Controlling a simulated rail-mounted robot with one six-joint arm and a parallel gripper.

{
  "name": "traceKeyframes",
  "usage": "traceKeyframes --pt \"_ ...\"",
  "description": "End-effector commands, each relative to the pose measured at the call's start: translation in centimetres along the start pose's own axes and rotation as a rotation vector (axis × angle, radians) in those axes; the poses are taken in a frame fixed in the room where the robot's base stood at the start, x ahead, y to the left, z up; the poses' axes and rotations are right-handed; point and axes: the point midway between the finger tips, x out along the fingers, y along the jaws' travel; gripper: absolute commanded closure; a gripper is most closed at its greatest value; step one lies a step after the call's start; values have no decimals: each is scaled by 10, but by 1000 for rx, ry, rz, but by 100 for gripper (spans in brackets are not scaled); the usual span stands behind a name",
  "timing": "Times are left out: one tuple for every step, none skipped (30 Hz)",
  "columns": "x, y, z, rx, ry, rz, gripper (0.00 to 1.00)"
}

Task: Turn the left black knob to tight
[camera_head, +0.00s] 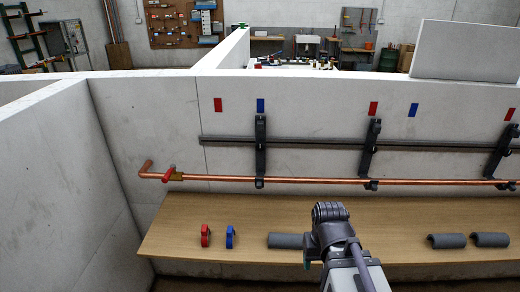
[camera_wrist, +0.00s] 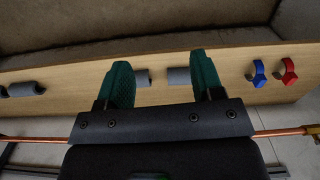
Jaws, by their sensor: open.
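The left black bracket (camera_head: 260,150) hangs from a dark rail, and a small black knob (camera_head: 259,183) shows at its lower end by the copper pipe (camera_head: 215,179). The knob's turn position is too small to tell. My gripper (camera_wrist: 160,68) shows in the wrist view with its two green fingers spread and nothing held between them. In the head view my arm stands over the bench, right of the left bracket, and hides the fingertips. The knob cannot be made out in the wrist view.
A wooden bench (camera_head: 190,225) carries a red clip (camera_head: 205,236), a blue clip (camera_head: 230,237) and several grey tube pieces (camera_head: 446,241). A red valve handle (camera_head: 168,173) is on the pipe's left end. More black brackets (camera_head: 370,150) stand to the right.

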Motion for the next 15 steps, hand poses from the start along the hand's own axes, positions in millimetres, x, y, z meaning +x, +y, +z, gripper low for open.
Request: traceKeyframes --pt "11 -6 0 -14 0 0 34" --pt "18 -11 -2 -26 0 0 31" --pt "29 -21 -11 -49 0 1 31" --pt "40 -26 -24 -70 2 23 31" --pt "51 -30 -43 -97 21 74 31" --pt "61 -32 -75 -168 76 171 31" --pt "64 -32 -99 -247 123 253 31" --pt "65 -33 -125 -343 172 342 31" --pt "63 -36 -160 -493 233 473 31" --pt "59 -40 -187 -618 273 581 31" --pt "52 -45 -214 -753 306 699 31" --pt "40 -56 -251 -949 336 873 31" --pt "28 -68 -278 -1110 342 1021 31" --pt "14 -82 -304 -1277 330 1180 31" --pt "-6 -102 -333 -1499 282 1402 31"
